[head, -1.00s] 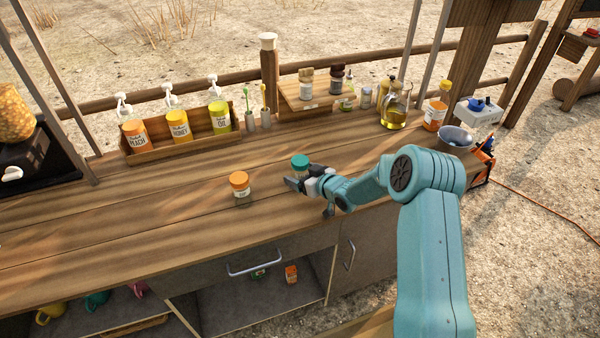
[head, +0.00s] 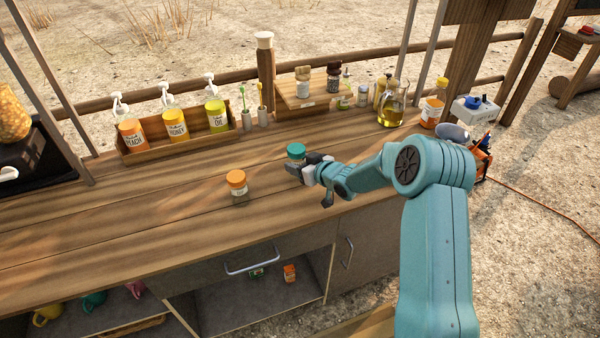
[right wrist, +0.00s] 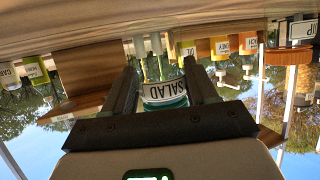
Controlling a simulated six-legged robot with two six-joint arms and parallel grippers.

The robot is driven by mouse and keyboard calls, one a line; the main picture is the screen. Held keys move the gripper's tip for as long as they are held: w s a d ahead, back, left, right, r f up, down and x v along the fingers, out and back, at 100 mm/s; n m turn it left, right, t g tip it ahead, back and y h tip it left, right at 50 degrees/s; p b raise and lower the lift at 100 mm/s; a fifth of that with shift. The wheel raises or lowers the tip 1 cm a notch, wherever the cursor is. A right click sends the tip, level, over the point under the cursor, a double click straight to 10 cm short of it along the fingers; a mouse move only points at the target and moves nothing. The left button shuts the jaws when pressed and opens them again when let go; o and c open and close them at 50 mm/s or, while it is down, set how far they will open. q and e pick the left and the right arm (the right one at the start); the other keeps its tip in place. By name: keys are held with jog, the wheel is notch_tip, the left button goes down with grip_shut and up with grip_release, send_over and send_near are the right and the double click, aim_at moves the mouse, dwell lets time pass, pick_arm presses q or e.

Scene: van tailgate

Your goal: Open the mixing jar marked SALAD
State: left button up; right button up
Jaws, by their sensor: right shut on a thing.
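The mixing jar marked SALAD (head: 296,151) has a teal lid and is upright over the worktop, near its front right part. My right gripper (head: 301,170) is shut on this jar, with the arm reaching in from the right. The right wrist view is upside down. There the SALAD label (right wrist: 164,91) faces me between the two dark fingers, with the teal lid at its lower end. The lid is on the jar. Whether the jar's base touches the wood is hidden by the gripper. My left gripper is not in view.
An orange-lidded jar (head: 236,184) stands left of the gripper. Behind are a wooden box (head: 150,152) with PEACH, HONEY and OIL pump bottles, a raised wooden stand (head: 295,101) with jars, and a glass oil jug (head: 392,108).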

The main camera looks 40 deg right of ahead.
notch_tip(320, 180, up, 16)
jog(key=p, duration=0.2)
jog(key=shift+r+p, duration=0.2)
jog(key=shift+p, duration=0.2)
jog(key=o, duration=0.5)
jog(key=shift+c, duration=0.2)
jog(key=shift+s, duration=0.1)
jog(key=c, duration=0.8)
jog(key=shift+c, duration=0.2)
